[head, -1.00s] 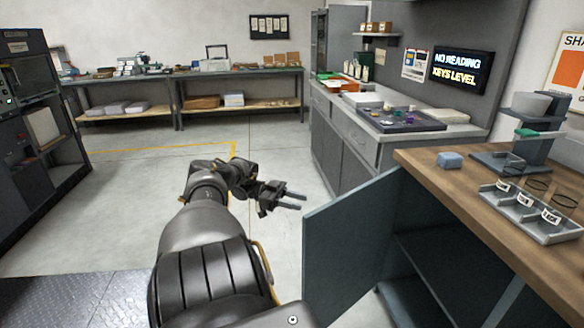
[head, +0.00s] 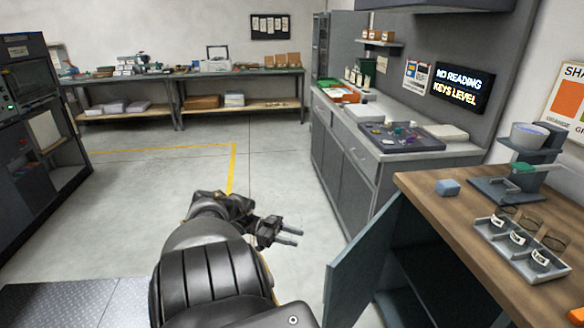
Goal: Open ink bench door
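The ink bench (head: 470,196) has a wooden top and stands at the right. Its blue-grey door (head: 362,262) stands open, swung out toward the left, and the dark inside of the cabinet (head: 425,262) shows behind it. My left gripper (head: 294,237) is to the left of the door, above the floor, pointing right. Its two fingers are apart with nothing between them, and it appears clear of the door. The door's lower part is cut off by the frame. My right gripper is not in view.
A grey counter (head: 345,165) stands beyond the door. The floor (head: 200,175) left of the door is clear.

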